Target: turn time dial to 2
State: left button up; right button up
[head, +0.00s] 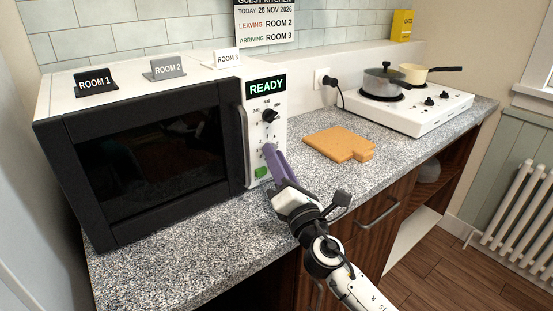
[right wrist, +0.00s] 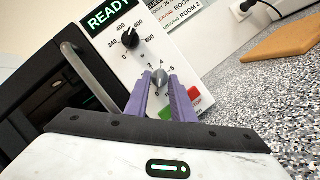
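The microwave (head: 150,150) stands on the counter at the left, its door shut and its display (head: 266,87) reading READY. The time dial (right wrist: 160,77) is the lower, light knob on its control panel (head: 257,128), with small numbers around it. Its pointer setting is too small to read. My right gripper (head: 269,149) has purple fingers and reaches the panel from the front right. In the right wrist view its fingertips (right wrist: 160,82) stand apart, one on each side of the dial; I cannot tell whether they touch it. My left gripper is not in view.
A black power dial (right wrist: 130,38) sits above the time dial, and a green button (head: 261,172) below. The door handle (head: 243,148) is just left of the panel. A wooden board (head: 338,144) and a hob (head: 420,106) with pans are to the right. The front counter is clear.

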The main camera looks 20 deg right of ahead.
grip_shut()
jog(key=shift+r, duration=0.15)
notch_tip(320, 180, up, 2)
jog(key=m+g+p, duration=0.2)
jog(key=m, duration=0.3)
jog(key=m+g+p, duration=0.1)
jog(key=m+g, duration=0.1)
jog(key=m, duration=0.4)
jog(key=m+g+p, duration=0.2)
jog(key=m, duration=0.3)
jog(key=shift+d+m+h+p, duration=0.1)
jog(key=shift+m+h+p, duration=0.2)
jog(key=shift+m+p, duration=0.1)
dwell(0.4)
